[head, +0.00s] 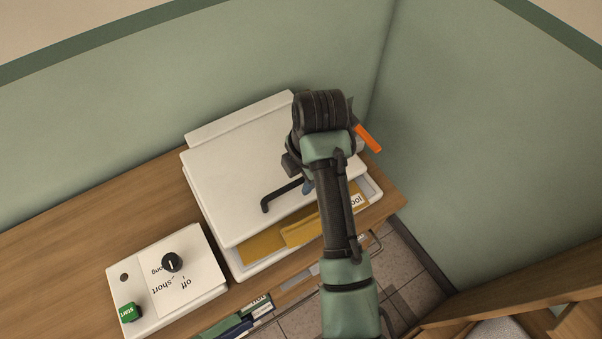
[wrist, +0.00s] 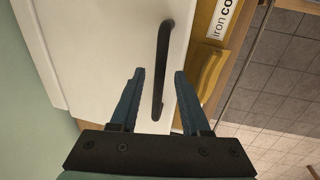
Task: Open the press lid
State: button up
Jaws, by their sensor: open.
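The press is white, with a flat white lid (head: 240,165) that sits slightly raised over its base (head: 235,270). A mustard-yellow piece with a label shows in the gap between them; the piece also shows in the wrist view (wrist: 208,75). The lid's black bar handle (head: 280,193) is near the front edge. My gripper (head: 306,187) is at the handle's right end, mostly hidden by my arm. In the wrist view my gripper (wrist: 158,75) is open, with the black handle (wrist: 163,55) appearing between its two blue fingers. Contact cannot be told.
A white control box (head: 165,280) with a black knob (head: 172,262) and green start button (head: 130,312) stands left on the wooden counter (head: 90,235). Green walls close the back and right. Folders (head: 240,322) lie below the counter's front. Tiled floor (head: 400,260) shows lower right.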

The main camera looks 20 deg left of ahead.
grip_shut()
dwell(1.3)
